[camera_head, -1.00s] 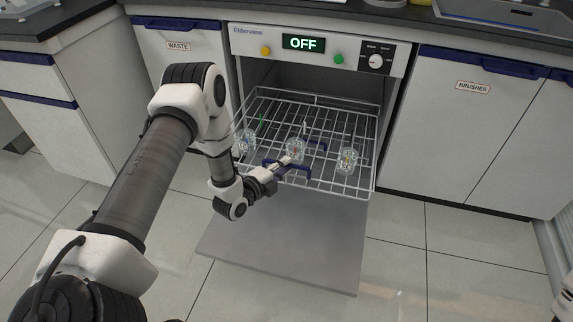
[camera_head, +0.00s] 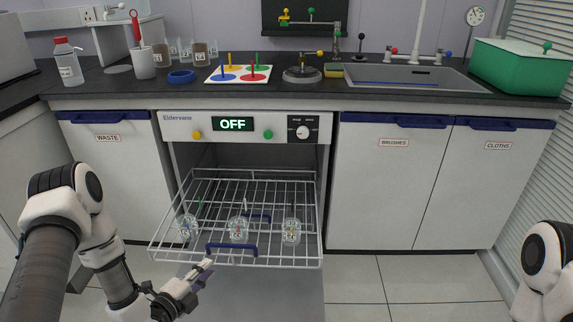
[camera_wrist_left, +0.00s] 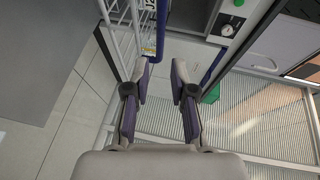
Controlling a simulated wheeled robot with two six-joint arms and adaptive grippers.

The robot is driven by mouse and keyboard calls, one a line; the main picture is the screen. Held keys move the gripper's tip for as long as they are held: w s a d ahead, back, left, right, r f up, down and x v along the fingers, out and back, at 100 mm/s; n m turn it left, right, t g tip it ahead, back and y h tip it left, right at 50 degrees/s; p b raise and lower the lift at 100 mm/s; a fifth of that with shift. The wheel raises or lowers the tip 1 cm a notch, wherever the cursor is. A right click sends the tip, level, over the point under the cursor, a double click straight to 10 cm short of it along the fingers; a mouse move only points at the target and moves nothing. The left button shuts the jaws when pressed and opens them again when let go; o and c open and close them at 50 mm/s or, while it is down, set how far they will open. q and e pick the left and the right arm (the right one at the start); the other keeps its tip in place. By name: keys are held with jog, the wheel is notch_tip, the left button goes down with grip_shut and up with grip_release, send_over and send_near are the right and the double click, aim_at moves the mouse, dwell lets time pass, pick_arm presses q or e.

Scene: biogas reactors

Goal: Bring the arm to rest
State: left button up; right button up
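My left gripper (camera_head: 203,268) is in front of the pulled-out wire rack (camera_head: 160,243), just below its front left part and clear of the glassware. In the left wrist view the two fingers of this gripper (camera_wrist_left: 161,78) stand apart with nothing between them. Three small clear glass vessels stand in the rack: a left one (camera_head: 187,229), a middle one (camera_head: 239,230) and a right one (camera_head: 292,232). My right arm shows only as a link at the lower right edge, and its gripper is out of view.
The washer (camera_head: 232,139) shows "OFF", and its door (camera_head: 255,295) is folded down under the rack. A blue rack handle (camera_head: 232,247) lies close to the left gripper. The counter (camera_head: 330,95) holds a sink, a colored peg board and bottles. Floor at right (camera_head: 400,285) is free.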

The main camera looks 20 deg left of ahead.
pick_arm(q)
jog(key=s+d+f+n+g+h, duration=0.1)
jog(key=s+d+f+g, duration=0.25)
jog(key=d, duration=0.35)
jog(key=s+d+f+g+h, duration=0.1)
jog(key=s+d+f+g, duration=0.2)
jog(key=d+f, duration=0.25)
jog(key=s+a+f+n+g+y, duration=0.1)
jog(key=s+f+n+g+y, duration=0.1)
jog(key=s+n+g, duration=0.5)
jog(key=s+a+f+n+g+y, duration=0.1)
jog(key=s+f+n+g+y, duration=0.1)
jog(key=s+n, duration=0.85)
notch_tip(320, 180, up, 26)
jog(key=p, duration=2.5)
jog(key=shift+s+f+n+p, duration=0.25)
jog(key=shift+s+n+p, duration=0.1)
jog(key=shift+s, duration=0.1)
